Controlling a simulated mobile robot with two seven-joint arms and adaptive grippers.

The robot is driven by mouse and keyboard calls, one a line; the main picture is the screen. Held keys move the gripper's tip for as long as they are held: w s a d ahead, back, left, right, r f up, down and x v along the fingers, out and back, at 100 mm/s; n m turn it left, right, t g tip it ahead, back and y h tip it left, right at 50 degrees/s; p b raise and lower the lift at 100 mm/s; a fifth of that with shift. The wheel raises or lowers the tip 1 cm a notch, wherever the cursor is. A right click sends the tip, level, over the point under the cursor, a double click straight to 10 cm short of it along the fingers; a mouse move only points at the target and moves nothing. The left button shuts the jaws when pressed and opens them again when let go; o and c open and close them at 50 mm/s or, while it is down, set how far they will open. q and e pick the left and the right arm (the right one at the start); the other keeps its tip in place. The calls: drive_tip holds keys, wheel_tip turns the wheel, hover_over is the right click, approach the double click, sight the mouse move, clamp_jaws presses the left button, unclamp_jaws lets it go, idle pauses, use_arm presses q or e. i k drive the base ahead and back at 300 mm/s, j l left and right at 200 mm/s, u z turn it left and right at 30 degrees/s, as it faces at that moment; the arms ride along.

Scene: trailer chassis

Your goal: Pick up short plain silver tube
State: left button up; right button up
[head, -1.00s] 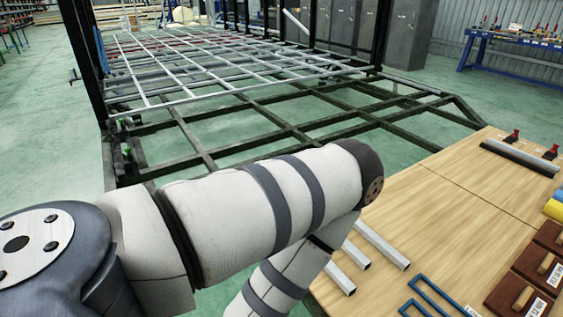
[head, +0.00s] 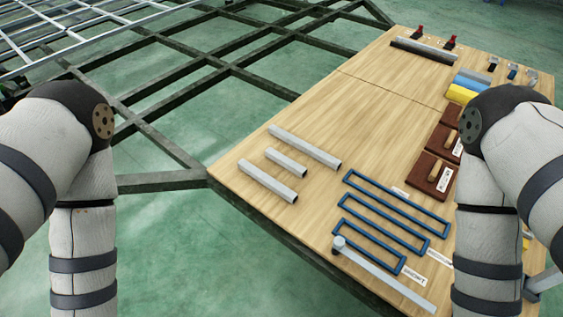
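Three plain silver square tubes lie side by side near the left edge of the wooden table in the head view. The shortest silver tube (head: 286,163) lies in the middle. A longer silver tube (head: 304,147) lies behind it, and a medium-length silver tube (head: 268,182) lies in front. They are apart from each other, with bare wood between them. My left arm hangs at the left of the view, off the table. My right arm stands in front of the table's right part. Both forearms run out of the bottom of the picture, so neither gripper shows.
The wooden table (head: 345,110) has bare wood behind the tubes. Blue rectangular frames (head: 397,212) and a silver bar with a round end (head: 385,276) lie to their right. Brown blocks (head: 428,172) stand farther right. A dark chassis frame (head: 190,60) lies beyond.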

sight(294, 167)
drive_tip(key=i+j+z, duration=0.25)
drive_tip(key=j+z, duration=0.25)
drive_tip(key=i+j+z, duration=0.2)
drive_tip(key=j+z, duration=0.25)
drive_tip(key=i+j+z, duration=0.1)
drive_tip(key=j+z, duration=0.4)
drive_tip(key=j, duration=0.15)
drive_tip(key=j+z, duration=0.45)
drive_tip(key=j, duration=0.15)
drive_tip(key=k+j+z, duration=0.2)
drive_tip(key=j+z, duration=0.3)
drive_tip(key=j, duration=0.15)
